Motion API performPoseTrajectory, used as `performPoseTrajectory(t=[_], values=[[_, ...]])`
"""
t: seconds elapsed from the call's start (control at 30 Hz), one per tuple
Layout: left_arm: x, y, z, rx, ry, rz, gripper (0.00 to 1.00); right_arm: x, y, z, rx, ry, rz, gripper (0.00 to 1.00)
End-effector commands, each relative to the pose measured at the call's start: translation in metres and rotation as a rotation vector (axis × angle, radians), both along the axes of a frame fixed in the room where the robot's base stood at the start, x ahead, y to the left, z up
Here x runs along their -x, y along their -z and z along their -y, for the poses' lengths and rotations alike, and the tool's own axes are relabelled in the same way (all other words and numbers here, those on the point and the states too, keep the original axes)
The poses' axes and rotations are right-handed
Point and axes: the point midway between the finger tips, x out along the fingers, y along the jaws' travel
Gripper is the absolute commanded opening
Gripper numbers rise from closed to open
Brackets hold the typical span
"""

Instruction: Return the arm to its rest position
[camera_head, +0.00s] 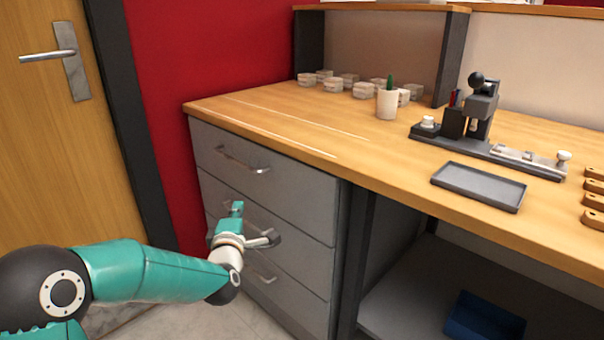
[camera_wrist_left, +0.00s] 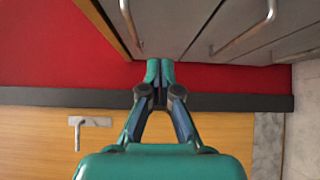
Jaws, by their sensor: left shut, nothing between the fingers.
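My left arm (camera_head: 150,270) comes in from the lower left in the head view, in front of the grey drawer unit (camera_head: 280,205). My left gripper (camera_head: 238,208) is near the drawer fronts, below the table top. In the left wrist view the left gripper (camera_wrist_left: 160,72) shows with its fingertips together and nothing between them. Behind the fingertips are the red wall (camera_wrist_left: 60,60) and the drawer fronts. My right gripper is in neither view.
A blue bin (camera_head: 484,318) sits on the lower shelf. A door (camera_head: 45,130) stands at left. Drawer handles (camera_head: 243,161) stick out near my gripper.

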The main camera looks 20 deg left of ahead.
Motion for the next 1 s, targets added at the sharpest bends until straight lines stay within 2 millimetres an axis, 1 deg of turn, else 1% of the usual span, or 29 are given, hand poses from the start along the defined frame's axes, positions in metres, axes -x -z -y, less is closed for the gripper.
performPoseTrajectory(t=[0.07, 0.13, 0.17, 0.23, 0.27, 0.3, 0.37, 0.4, 0.47, 0.5, 0.57, 0.6, 0.67, 0.7, 0.77, 0.8, 0.87, 0.9, 0.97, 1.0], values=[[0.0, 0.002, 0.0, 0.0, -0.001, -0.003, 0.0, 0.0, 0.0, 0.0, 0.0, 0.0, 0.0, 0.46], [-0.001, 0.011, 0.0, 0.002, 0.0, -0.018, 0.0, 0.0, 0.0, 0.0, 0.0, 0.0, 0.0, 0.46], [-0.002, 0.018, 0.002, 0.004, 0.002, -0.03, 0.0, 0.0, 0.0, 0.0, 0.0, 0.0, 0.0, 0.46], [-0.003, 0.041, 0.006, 0.009, 0.011, -0.069, 0.0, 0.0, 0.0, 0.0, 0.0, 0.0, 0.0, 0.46], [-0.003, 0.054, 0.01, 0.011, 0.019, -0.093, 0.0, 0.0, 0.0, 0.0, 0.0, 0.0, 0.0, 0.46], [-0.001, 0.074, 0.016, 0.015, 0.031, -0.131, 0.0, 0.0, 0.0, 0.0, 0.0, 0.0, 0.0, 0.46], [0.004, 0.108, 0.028, 0.022, 0.06, -0.199, 0.0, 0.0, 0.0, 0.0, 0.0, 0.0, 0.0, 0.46], [0.009, 0.133, 0.038, 0.023, 0.087, -0.256, 0.0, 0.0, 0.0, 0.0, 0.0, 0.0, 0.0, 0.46], [0.021, 0.173, 0.055, 0.013, 0.138, -0.354, 0.0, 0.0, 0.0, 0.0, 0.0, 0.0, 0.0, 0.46], [0.032, 0.2, 0.067, 0.001, 0.176, -0.425, 0.0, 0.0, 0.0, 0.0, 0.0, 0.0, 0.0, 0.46], [0.051, 0.238, 0.085, -0.028, 0.245, -0.535, 0.0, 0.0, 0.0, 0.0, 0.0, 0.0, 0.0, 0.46], [0.066, 0.262, 0.098, -0.049, 0.294, -0.609, 0.0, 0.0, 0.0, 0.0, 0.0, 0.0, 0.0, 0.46], [0.091, 0.296, 0.117, -0.087, 0.381, -0.718, 0.0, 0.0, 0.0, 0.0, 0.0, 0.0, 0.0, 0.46], [0.11, 0.316, 0.129, -0.117, 0.446, -0.792, 0.0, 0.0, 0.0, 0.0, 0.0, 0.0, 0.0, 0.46], [0.141, 0.344, 0.148, -0.164, 0.552, -0.894, 0.0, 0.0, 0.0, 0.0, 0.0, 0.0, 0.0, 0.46], [0.164, 0.359, 0.16, -0.196, 0.626, -0.958, 0.0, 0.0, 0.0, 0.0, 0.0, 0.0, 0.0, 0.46], [0.195, 0.378, 0.175, -0.246, 0.742, -1.04, 0.0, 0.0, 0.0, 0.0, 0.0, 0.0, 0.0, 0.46], [0.216, 0.388, 0.185, -0.278, 0.82, -1.089, 0.0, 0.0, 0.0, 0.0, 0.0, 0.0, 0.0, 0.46], [0.244, 0.398, 0.196, -0.327, 0.933, -1.143, 0.0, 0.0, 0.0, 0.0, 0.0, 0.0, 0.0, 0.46], [0.262, 0.402, 0.203, -0.362, 1.009, -1.173, 0.0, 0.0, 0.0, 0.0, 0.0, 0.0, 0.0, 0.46]])
